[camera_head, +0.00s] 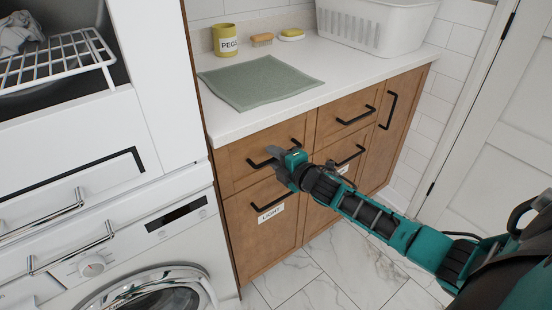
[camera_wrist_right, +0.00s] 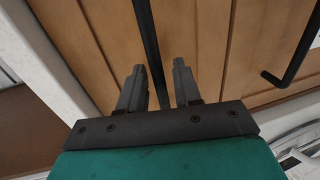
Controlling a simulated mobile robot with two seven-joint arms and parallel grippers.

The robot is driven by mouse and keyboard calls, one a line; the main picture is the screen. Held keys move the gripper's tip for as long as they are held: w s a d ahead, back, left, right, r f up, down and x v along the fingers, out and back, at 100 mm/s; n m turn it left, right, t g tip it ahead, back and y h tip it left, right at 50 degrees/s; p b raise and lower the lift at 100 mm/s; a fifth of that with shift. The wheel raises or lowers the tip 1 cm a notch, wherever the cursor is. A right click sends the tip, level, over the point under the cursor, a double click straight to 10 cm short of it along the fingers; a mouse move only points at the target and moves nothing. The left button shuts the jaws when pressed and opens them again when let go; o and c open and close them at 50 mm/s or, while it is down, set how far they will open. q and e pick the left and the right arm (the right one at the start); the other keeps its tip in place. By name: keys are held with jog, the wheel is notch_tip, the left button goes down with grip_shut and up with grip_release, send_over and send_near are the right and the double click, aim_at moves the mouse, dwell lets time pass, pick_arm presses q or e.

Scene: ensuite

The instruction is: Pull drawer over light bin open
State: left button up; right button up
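The brown wooden drawer over the light bin (camera_head: 235,163) is the top left front under the counter and looks closed. Its black bar handle (camera_head: 256,164) runs across the front. The bin front below it (camera_head: 250,240) carries a "LIGHT" label (camera_head: 270,213) and its own black handle. My right gripper (camera_head: 277,154) is at the drawer handle. In the right wrist view my two fingers (camera_wrist_right: 158,88) stand apart with the handle bar (camera_wrist_right: 147,35) between them. A gap shows beside the bar, so they are not clamped on it. My left gripper is not in view.
The white countertop (camera_head: 320,60) holds a green mat (camera_head: 260,82), a yellow cup (camera_head: 224,40), a brush, a soap dish and a white basket (camera_head: 375,25). A white washer (camera_head: 150,260) stands left. Marble floor (camera_head: 340,270) is clear before the cabinet. A white door is at right.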

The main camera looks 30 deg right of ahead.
jog(key=shift+c, duration=0.3)
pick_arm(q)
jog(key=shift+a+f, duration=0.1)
pick_arm(e)
grip_shut()
